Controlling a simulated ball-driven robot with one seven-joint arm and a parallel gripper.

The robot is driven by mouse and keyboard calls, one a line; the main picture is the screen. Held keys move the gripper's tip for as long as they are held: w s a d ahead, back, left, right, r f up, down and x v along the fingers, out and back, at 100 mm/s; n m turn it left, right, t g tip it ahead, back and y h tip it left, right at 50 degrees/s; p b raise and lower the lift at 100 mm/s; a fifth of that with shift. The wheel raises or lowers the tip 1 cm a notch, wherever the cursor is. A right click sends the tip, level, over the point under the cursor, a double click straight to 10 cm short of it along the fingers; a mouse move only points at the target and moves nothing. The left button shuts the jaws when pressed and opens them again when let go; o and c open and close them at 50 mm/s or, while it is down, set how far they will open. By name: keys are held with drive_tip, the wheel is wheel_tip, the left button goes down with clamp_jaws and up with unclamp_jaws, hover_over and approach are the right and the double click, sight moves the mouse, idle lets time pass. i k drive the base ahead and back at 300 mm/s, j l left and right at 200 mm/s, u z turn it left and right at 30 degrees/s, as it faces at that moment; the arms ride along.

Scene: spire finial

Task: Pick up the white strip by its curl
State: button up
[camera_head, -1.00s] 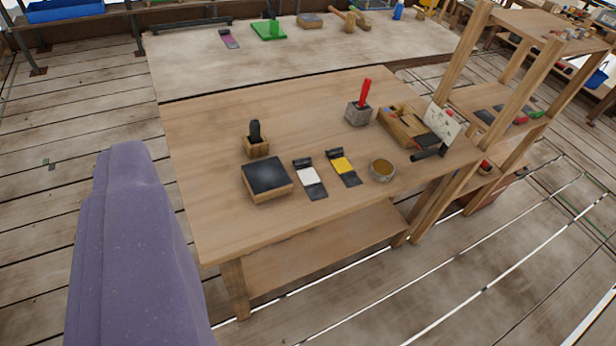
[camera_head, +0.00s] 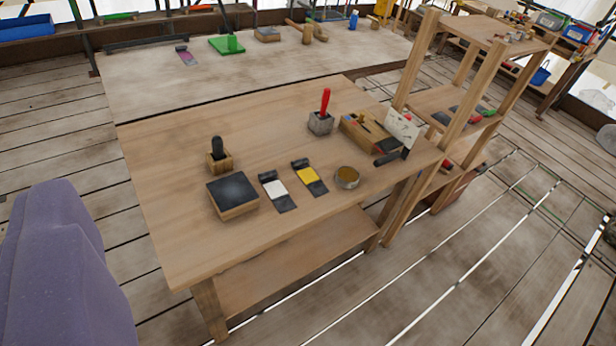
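The white strip (camera_head: 276,190) lies on the wooden table (camera_head: 170,165), a white patch on a dark backing. A dark curled end (camera_head: 266,176) shows at its far side. It lies between a dark-topped wooden block (camera_head: 232,193) on its left and a similar strip with a yellow patch (camera_head: 309,177) on its right. My gripper's fingers do not show in this view. A purple rounded part at the lower left looks like my own arm.
Also on the table are a black-handled tool in a wooden block (camera_head: 219,157), a red-handled tool in a grey block (camera_head: 321,117), a round tin (camera_head: 347,177) and a wooden box (camera_head: 369,134). A wooden shelf rack (camera_head: 412,140) stands at the right end. Bare tabletop lies in front of the strips.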

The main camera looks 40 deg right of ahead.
sight(275, 190)
drive_tip(key=i+l, duration=0.25)
drive_tip(key=i+l+u, duration=0.1)
drive_tip(key=l, duration=0.35)
drive_tip(key=i+l, duration=0.35)
drive_tip(key=i+l+u, duration=0.1)
drive_tip(key=l, duration=0.3)
drive_tip(key=i+l, duration=0.35)
drive_tip(key=i+l+u, duration=0.1)
drive_tip(key=l, duration=0.3)
drive_tip(key=i+l+u, duration=0.1)
drive_tip(key=i+l, duration=0.2)
drive_tip(key=l, duration=0.1)
